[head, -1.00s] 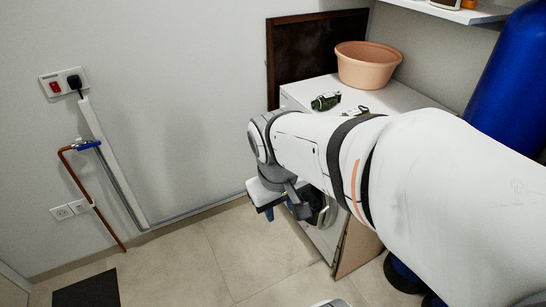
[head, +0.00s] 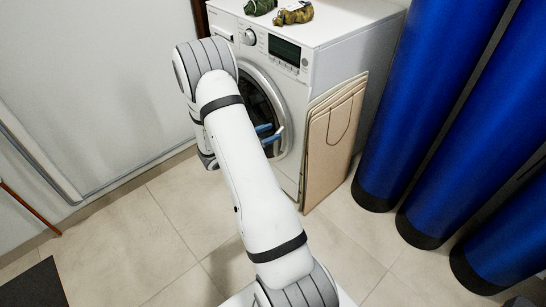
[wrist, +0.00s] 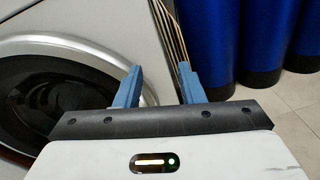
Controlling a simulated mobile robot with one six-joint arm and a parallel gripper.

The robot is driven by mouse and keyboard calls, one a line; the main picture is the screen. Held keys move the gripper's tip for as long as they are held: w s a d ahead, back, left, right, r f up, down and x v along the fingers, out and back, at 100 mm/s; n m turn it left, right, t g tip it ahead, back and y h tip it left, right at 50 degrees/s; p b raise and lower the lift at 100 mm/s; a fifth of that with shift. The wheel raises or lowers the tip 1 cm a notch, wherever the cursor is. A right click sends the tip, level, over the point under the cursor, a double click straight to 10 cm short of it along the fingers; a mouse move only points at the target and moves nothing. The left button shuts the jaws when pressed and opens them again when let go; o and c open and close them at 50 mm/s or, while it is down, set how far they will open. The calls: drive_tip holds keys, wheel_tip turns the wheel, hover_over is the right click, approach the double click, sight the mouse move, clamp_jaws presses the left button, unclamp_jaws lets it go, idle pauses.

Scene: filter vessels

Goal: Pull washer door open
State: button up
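The white washer (head: 330,40) stands against the wall. Its round door (head: 258,90) has dark glass in a silver ring and looks shut; my arm hides its left and lower parts. In the wrist view the door (wrist: 50,95) fills the left side. My gripper (head: 268,133) is at the door's right rim, with its blue fingers toward it. In the wrist view my gripper (wrist: 160,75) has its two fingers apart with nothing seen between them. I cannot tell whether a finger touches the rim.
Folded cardboard (head: 335,125) leans against the washer just right of the door. Tall blue cylinders (head: 425,110) stand further right. Tiled floor (head: 165,240) is clear at the lower left; a dark mat (head: 32,285) lies there.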

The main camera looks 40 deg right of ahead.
sight(275, 146)
drive_tip(key=w+f+n+t+b, duration=0.4)
drive_tip(key=f+n+t, duration=0.15)
drive_tip(key=f, duration=0.95)
drive_tip(key=shift+h, duration=0.4)
drive_tip(key=b+x, duration=0.2)
drive_tip(key=x, duration=0.6)
drive_tip(key=shift+d+f, duration=0.1)
drive_tip(key=shift+d, duration=0.1)
clamp_jaws()
